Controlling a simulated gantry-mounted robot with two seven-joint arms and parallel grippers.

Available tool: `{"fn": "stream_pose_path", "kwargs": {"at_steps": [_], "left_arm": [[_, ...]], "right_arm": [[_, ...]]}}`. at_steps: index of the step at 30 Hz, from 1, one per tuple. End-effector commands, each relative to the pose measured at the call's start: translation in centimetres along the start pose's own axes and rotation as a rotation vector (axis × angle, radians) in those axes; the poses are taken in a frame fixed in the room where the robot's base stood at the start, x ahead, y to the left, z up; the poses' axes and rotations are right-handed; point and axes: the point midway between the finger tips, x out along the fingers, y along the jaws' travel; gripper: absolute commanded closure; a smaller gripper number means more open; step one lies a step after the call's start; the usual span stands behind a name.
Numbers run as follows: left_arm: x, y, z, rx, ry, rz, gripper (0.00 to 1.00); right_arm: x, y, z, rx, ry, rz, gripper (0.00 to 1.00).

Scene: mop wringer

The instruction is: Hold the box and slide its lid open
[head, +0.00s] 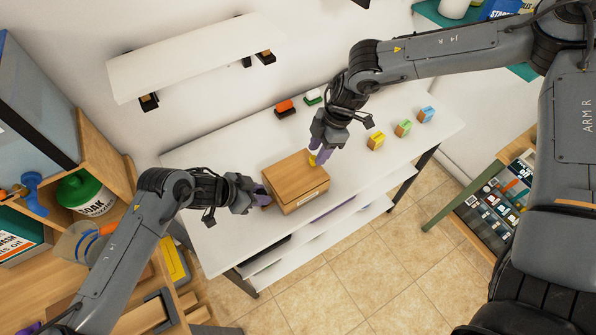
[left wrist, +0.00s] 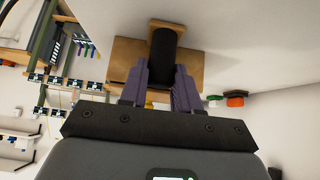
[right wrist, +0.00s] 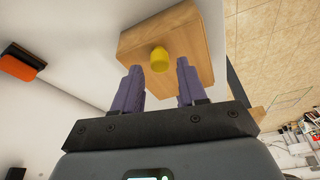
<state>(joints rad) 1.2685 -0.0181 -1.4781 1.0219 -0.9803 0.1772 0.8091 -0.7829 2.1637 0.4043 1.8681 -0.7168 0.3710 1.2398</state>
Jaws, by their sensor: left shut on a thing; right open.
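A wooden box (head: 290,172) with a wooden lid sits near the front edge of the white table, and it also shows in both wrist views. A small yellow knob (right wrist: 159,58) stands on the box's top. My left gripper (head: 263,195) is at the box's left side. In the left wrist view it is shut on a black cylindrical handle (left wrist: 163,48) on the box. My right gripper (head: 318,155) is over the box's far right part, by the knob. In the right wrist view its fingers are apart, with the knob just beyond and between the fingertips, not gripped.
The white table (head: 220,235) has free room left of the box. An orange-and-dark block (head: 285,107) and a green-and-white block (head: 313,97) lie at the back. Blocks with yellow (head: 376,141), green (head: 403,128) and blue (head: 426,115) tops stand to the right. A white shelf (head: 195,55) hangs on the wall.

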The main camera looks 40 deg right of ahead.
Motion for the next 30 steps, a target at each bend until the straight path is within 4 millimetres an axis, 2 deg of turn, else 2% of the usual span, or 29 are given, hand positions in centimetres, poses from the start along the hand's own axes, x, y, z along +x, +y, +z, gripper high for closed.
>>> {"fn": "stream_pose_path", "kwargs": {"at_steps": [3, 9, 20, 28, 30], "left_arm": [[0.0, 0.0, 0.1, 0.000, -0.001, 0.001, 1.00], [0.0, 0.0, 0.1, 0.000, -0.001, 0.001, 1.00], [0.0, 0.0, 0.1, 0.000, -0.001, 0.001, 1.00], [0.0, 0.0, 0.1, 0.000, -0.001, 0.001, 1.00], [0.0, 0.0, 0.1, 0.000, -0.001, 0.001, 1.00]], "right_arm": [[1.1, 0.0, 0.0, 0.000, -0.001, -0.001, 0.58], [2.2, 0.0, 0.0, 0.000, 0.000, 0.001, 0.58], [2.4, 0.0, 0.0, 0.000, 0.001, 0.001, 0.58], [2.4, 0.0, 0.0, 0.000, 0.001, 0.001, 0.98], [2.4, 0.0, 0.0, 0.000, 0.001, 0.001, 1.00]]}}
